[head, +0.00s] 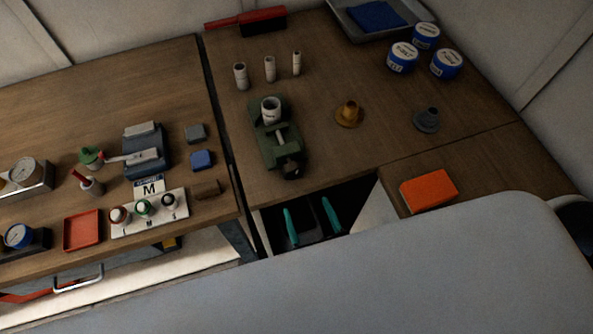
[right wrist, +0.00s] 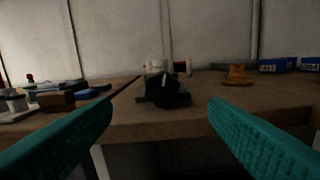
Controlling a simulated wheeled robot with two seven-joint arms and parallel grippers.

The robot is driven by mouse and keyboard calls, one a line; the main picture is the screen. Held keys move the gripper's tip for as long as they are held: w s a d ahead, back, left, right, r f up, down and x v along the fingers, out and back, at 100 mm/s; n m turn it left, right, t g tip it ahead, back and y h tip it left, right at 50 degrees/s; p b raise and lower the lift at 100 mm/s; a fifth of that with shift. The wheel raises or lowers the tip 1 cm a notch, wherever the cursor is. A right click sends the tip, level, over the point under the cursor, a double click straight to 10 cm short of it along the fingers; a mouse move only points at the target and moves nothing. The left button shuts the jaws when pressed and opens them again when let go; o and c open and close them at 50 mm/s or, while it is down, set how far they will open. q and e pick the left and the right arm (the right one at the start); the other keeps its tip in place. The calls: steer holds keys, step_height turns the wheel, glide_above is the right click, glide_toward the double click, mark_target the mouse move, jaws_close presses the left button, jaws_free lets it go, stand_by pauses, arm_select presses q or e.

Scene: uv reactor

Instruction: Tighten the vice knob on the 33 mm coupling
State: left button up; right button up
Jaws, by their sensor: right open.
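A green vice (head: 268,150) stands on the wooden table in the head view. A pale, open-topped cylindrical coupling (head: 271,108) sits upright at its far end, between the jaws as far as I can tell. The vice's dark knob (head: 291,171) is at its near end, facing me, by the table edge. In the right wrist view the dark knob (right wrist: 165,92) shows ahead, with the pale coupling (right wrist: 155,66) behind it. My right gripper (head: 311,216) has teal fingers, open and empty, below and in front of the table edge, apart from the knob. My left gripper is not in view.
Several pale cylinders (head: 269,69) stand behind the vice. A brass flanged piece (head: 348,114) and a grey one (head: 427,120) stand right of it. An orange block (head: 428,190) lies near the front right. A control panel (head: 149,212) is on the left bench.

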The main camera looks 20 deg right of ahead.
mark_target(295, 175)
steer(key=w+p, duration=0.1)
steer(key=w, duration=0.6)
steer(key=shift+w+f, duration=0.1)
steer(key=shift+w, duration=0.95)
steer(key=c, duration=1)
steer(key=shift+s+m+p, duration=0.1)
steer(key=shift+m+p, duration=0.55)
steer(key=shift+m, duration=1.55)
